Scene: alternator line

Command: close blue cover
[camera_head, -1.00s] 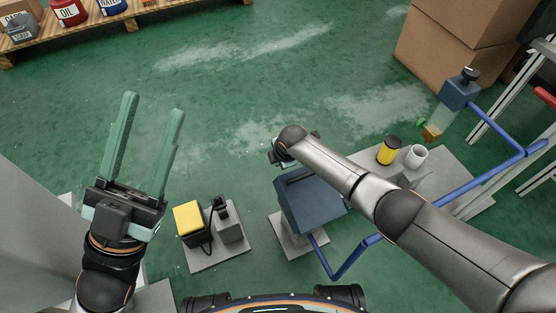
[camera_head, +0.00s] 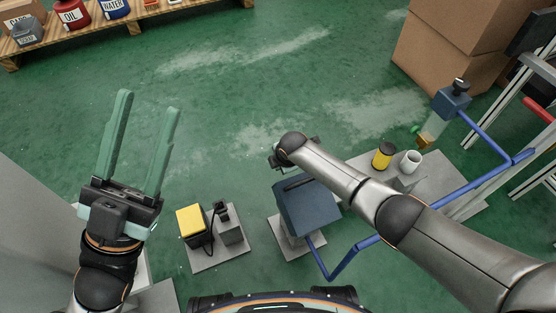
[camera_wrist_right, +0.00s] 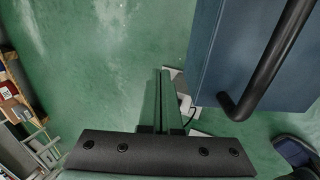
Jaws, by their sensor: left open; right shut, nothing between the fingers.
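The dark blue cover (camera_head: 312,212) is a box-like shape with a black bar handle, on a grey base below my right forearm in the head view. I cannot tell how far open it is. In the right wrist view its blue face (camera_wrist_right: 215,55) and black handle (camera_wrist_right: 268,65) fill the right side. My right gripper (camera_wrist_right: 164,75) is shut and empty, its fingers beside the cover and apart from the handle in that picture. In the head view my right wrist mostly hides it. My left gripper (camera_head: 150,102) is open and empty, raised at the left.
A yellow-topped device (camera_head: 190,220) stands on a grey plate between the left gripper and the cover. A blue pipe (camera_head: 405,228) runs right from the cover. A yellow can (camera_head: 382,156) and white cup (camera_head: 411,161) stand beyond my right arm. Green floor ahead is clear.

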